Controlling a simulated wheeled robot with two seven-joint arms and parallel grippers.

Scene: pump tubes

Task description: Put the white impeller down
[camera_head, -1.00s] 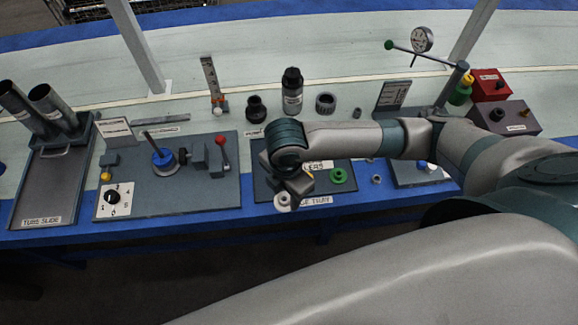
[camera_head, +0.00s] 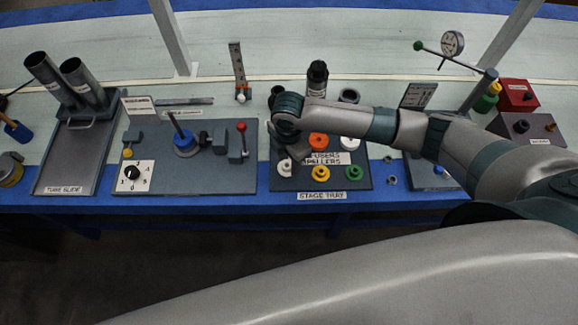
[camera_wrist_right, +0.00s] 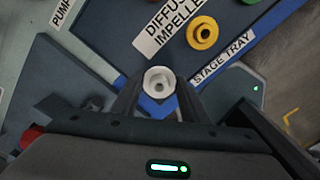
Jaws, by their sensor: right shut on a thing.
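The white impeller (camera_head: 283,168) shows at the front left of the dark stage tray (camera_head: 362,184) in the head view. In the right wrist view the white impeller (camera_wrist_right: 159,82) sits between the fingertips of my right gripper (camera_wrist_right: 158,95), which is shut on it. I cannot tell whether it touches the tray or hangs just above it. The right gripper (camera_head: 293,155) partly covers the tray's left side in the head view. My left gripper is not in view.
A black bottle (camera_head: 317,78) stands behind the tray.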

